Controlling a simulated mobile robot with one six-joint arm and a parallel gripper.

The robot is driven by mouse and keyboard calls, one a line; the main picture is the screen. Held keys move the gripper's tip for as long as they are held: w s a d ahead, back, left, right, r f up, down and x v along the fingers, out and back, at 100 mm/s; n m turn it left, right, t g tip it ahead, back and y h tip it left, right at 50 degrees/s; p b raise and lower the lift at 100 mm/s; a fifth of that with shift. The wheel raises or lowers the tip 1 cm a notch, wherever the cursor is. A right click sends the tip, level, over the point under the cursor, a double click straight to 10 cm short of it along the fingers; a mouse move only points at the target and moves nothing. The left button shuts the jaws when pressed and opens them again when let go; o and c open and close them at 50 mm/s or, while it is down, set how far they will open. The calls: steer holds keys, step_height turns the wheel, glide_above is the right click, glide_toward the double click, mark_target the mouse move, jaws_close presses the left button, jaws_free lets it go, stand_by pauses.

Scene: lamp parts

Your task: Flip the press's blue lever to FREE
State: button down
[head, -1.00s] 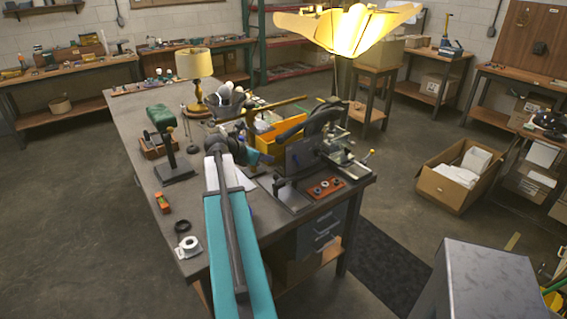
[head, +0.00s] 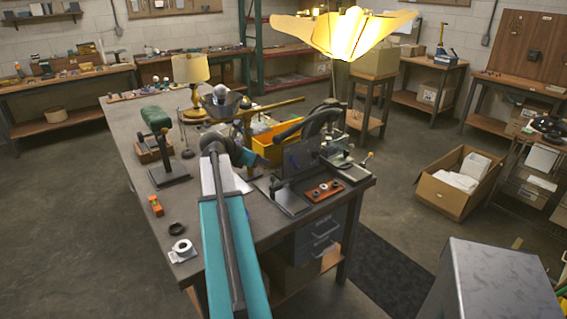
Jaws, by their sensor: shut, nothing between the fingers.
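The press (head: 303,158) appears to be the dark machine with an upright plate and a curved black arm at the right front of the workbench (head: 235,232). I cannot make out its blue lever or the FREE mark at this size. My gripper (head: 262,161), at the end of my teal and grey arm, is small and dark against the clutter. It is just left of the press's plate, shut and empty. I cannot tell whether it touches anything.
A yellow bin (head: 268,138) is behind my gripper. A lit yellow-shaded lamp (head: 340,35) rises behind the press. A brown block with round parts (head: 323,190) lies in front.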

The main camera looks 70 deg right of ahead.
steer(key=p, duration=0.3)
glide_toward(291, 160)
steer(key=shift+w+a+f+x, duration=0.1)
steer(key=shift+f+x, duration=0.05)
steer(key=shift+x, duration=0.95)
steer(key=shift+w+a+f+x, duration=0.1)
steer(key=shift+f+x, duration=0.1)
steer(key=shift+x, duration=0.85)
steer(key=shift+w+a+f+x, duration=0.1)
steer(key=shift+f+x, duration=0.05)
steer(key=shift+x, duration=0.95)
steer(key=shift+r, duration=0.1)
steer(key=shift+s+d+r+p, duration=0.25)
steer(key=shift+d+r+p, duration=0.1)
steer(key=shift+p, duration=0.45)
